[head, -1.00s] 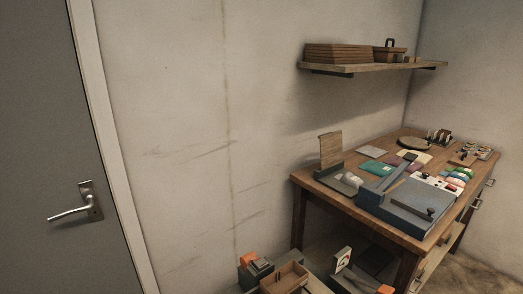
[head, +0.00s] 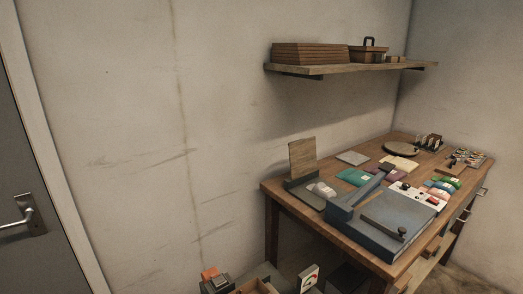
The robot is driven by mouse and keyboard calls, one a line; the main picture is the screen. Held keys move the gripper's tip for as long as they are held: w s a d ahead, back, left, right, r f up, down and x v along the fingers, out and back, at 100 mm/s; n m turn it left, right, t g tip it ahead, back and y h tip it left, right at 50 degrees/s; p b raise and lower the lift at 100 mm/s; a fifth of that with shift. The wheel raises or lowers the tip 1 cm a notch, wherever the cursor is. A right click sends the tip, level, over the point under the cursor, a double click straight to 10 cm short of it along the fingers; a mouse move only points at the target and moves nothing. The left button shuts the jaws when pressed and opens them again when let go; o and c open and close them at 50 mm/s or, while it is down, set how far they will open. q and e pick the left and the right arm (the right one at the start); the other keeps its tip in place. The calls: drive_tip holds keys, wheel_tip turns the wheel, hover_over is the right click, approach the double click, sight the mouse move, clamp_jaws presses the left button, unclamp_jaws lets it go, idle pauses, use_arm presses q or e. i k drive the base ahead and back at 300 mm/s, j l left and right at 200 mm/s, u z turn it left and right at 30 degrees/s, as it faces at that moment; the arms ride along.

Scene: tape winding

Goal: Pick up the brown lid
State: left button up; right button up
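I cannot tell for certain which thing is the brown lid. A round, flat brown disc (head: 403,148) lies at the back of the wooden table and could be it. On the wall shelf are a brown slatted box or stack (head: 310,54) and a smaller brown box (head: 368,54) with a dark handle on top; whether either has a separate lid is too small to tell. Neither of my grippers is in view.
The wooden table (head: 272,188) holds a blue-grey device with a long arm (head: 395,222), an upright brown board (head: 302,157) and coloured packets. The shelf (head: 330,69) hangs above its back. A grey door (head: 14,150) is at left. Small boxes show at the bottom edge.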

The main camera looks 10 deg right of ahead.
sight(453, 168)
drive_tip(key=i+l, duration=0.1)
drive_tip(key=l, duration=0.45)
drive_tip(key=i+l, duration=0.1)
drive_tip(key=l, duration=0.45)
drive_tip(key=i+l, duration=0.1)
drive_tip(key=l, duration=0.45)
drive_tip(key=i+l, duration=0.1)
drive_tip(key=l, duration=1)
drive_tip(key=i+l, duration=0.15)
drive_tip(key=l, duration=0.4)
drive_tip(key=i+l, duration=0.1)
drive_tip(key=l, duration=0.45)
drive_tip(key=i+l, duration=0.1)
drive_tip(key=l, duration=0.5)
